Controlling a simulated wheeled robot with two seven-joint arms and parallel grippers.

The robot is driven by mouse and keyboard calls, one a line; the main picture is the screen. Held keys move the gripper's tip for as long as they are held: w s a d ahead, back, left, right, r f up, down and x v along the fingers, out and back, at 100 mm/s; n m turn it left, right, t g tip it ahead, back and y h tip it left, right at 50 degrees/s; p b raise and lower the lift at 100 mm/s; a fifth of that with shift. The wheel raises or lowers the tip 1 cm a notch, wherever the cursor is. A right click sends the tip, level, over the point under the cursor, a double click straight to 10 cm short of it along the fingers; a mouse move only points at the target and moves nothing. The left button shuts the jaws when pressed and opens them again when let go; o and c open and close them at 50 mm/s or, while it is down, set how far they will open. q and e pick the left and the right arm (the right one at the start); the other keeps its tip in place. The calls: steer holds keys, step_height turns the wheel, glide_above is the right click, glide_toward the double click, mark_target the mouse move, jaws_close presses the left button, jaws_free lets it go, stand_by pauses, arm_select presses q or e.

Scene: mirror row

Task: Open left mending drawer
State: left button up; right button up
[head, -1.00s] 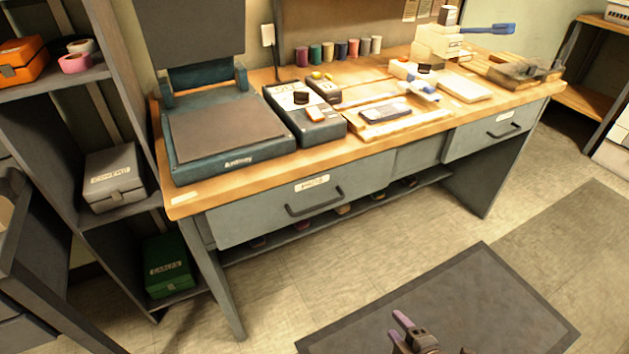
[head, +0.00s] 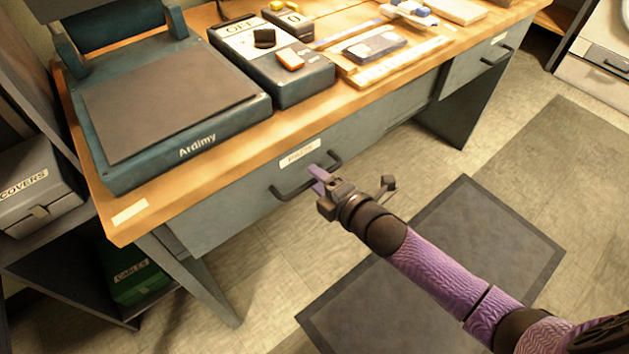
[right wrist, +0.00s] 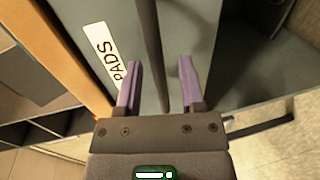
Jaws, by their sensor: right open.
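The left drawer (head: 225,217) of the workbench is a grey-green front under the wooden top, flush in its frame. It has a white label (head: 300,153), reading PADS in the right wrist view (right wrist: 107,62), and a dark bar handle (head: 290,193). My right gripper (head: 320,178) is at the handle, open, with purple fingers. In the right wrist view the handle bar (right wrist: 152,50) runs between the two spread fingers (right wrist: 160,85), with a gap on each side. My left gripper is not in view.
A teal press marked Ardimy (head: 190,145) and a control box (head: 290,85) stand on the bench top (head: 120,225). A second drawer (head: 475,72) is at the right. The floor around the dark mat (head: 350,310) is clear.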

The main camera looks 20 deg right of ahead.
steer(key=shift+w+a, duration=0.2)
steer(key=shift+w, duration=0.25)
jaws_close()
stand_by(0.7)
stand_by(0.4)
